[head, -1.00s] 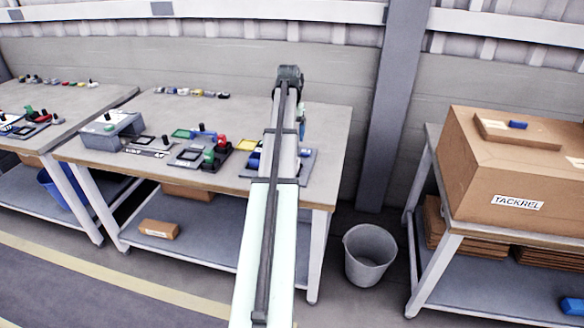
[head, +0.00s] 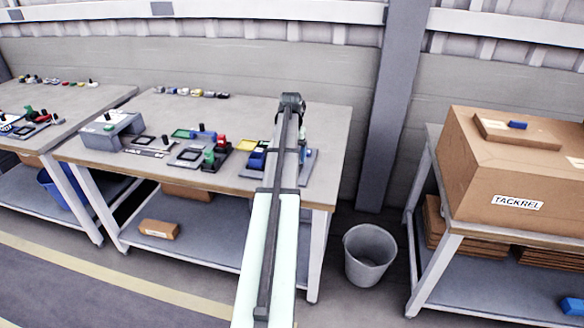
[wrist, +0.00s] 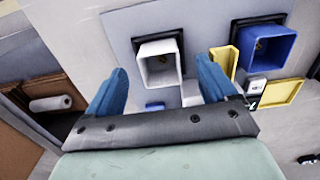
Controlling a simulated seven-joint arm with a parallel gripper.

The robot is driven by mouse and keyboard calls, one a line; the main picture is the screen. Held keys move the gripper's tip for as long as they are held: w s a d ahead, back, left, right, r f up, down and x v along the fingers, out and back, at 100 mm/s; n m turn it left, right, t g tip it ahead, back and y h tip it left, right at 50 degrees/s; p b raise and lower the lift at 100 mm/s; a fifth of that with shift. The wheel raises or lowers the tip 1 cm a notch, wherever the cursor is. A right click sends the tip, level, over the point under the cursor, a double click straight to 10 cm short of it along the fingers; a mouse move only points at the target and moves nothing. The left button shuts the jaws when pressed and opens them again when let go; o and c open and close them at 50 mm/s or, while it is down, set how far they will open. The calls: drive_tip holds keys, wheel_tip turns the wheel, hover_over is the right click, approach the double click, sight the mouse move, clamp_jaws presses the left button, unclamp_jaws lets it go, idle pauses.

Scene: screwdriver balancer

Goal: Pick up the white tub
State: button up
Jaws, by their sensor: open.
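The white tub (wrist: 160,64) shows in the wrist view as a square, open-topped tub against a black holder on a grey panel (wrist: 203,20). My gripper (wrist: 162,68) is open, with one blue finger on either side of the tub in the picture. I see a gap between each finger and the tub, and the jaws look empty. I cannot tell whether the fingertips reach down beside the tub or are still above it. In the head view my own arm hides the tub and most of my gripper.
In the wrist view a blue tub (wrist: 268,48) stands right of the white one, with a yellow bin (wrist: 282,93) and a small white block (wrist: 191,93) nearby. In the head view a green-and-red fixture (head: 212,155) is left of my arm. A grey bucket (head: 370,255) stands on the floor.

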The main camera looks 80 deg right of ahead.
drive_tip(key=shift+a+f, duration=0.15)
drive_tip(key=shift+f, duration=1)
drive_tip(key=shift+a+f, duration=0.15)
drive_tip(key=shift+f, duration=1)
drive_tip(key=shift+c, duration=0.3)
drive_tip(key=c, duration=1)
